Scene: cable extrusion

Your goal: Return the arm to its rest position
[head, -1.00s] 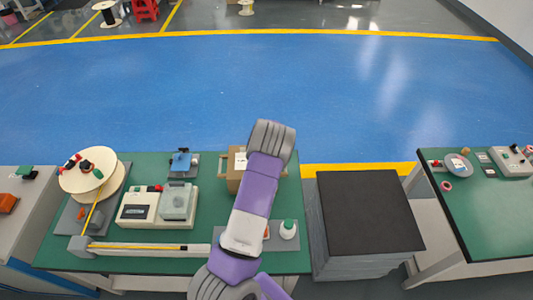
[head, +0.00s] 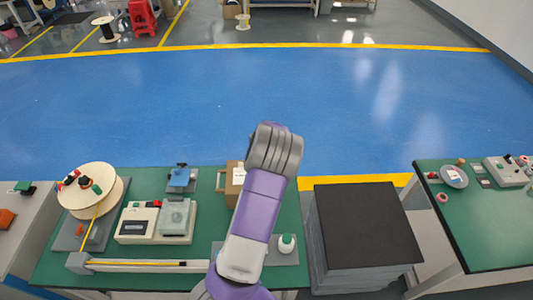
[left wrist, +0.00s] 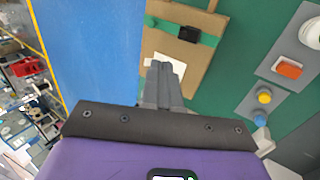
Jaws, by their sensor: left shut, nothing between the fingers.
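One purple-and-white arm of mine (head: 262,200) rises from the bottom middle of the head view, over the green workbench (head: 150,275). Its grey joint stands above the bench's back right edge and partly covers a brown cardboard box (head: 232,186). No fingers show in the head view. In the left wrist view, my left gripper (left wrist: 165,66) has its grey fingers together and empty. They overlap the cardboard box (left wrist: 188,62) in the picture; the gap to it cannot be told. My right gripper is not in view.
A black-topped stack (head: 365,225) stands right of the bench. Blue floor (head: 200,100) behind is clear.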

